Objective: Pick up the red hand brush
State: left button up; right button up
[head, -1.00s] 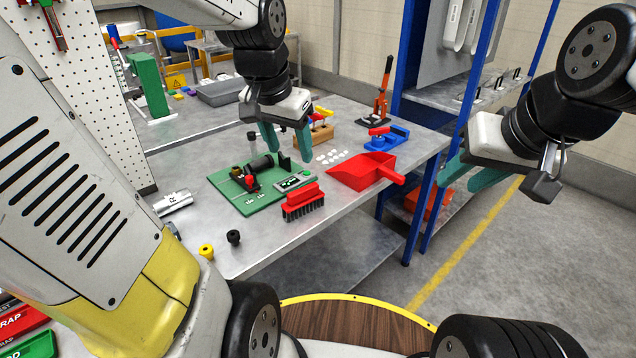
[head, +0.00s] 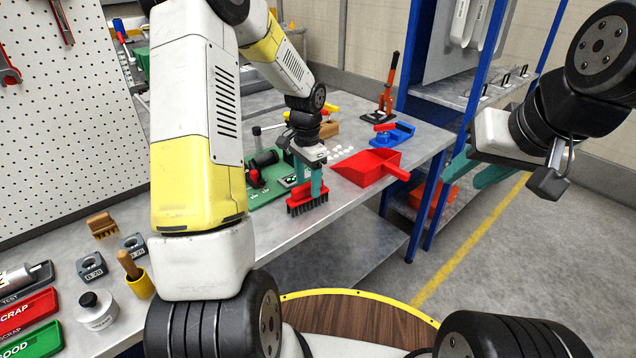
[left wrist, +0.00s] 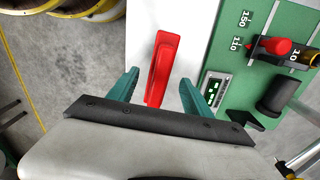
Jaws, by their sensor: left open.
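The red hand brush (head: 307,199) has a red handle and dark bristles, and stands bristles down near the front edge of the metal workbench (head: 345,205). My left gripper (head: 307,182) is over it, pointing down, and partly covers it in the head view. In the left wrist view the brush (left wrist: 162,68) lies between the two green fingers of my left gripper (left wrist: 168,90), with a gap on each side. The left gripper is open. My right gripper (head: 475,170) is off to the right, clear of the bench; its finger gap is hard to judge.
A green board (head: 262,195) with a small gauge and black parts lies close beside the brush. A red dustpan (head: 368,167) and a blue device (head: 392,135) are to the right. A blue shelf frame (head: 432,200) stands past the bench end.

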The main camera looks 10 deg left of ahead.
aim_at(308, 193)
pick_arm(q)
notch_tip(308, 193, down, 4)
jog(key=shift+f, duration=0.15)
grip_shut()
dwell(0.4)
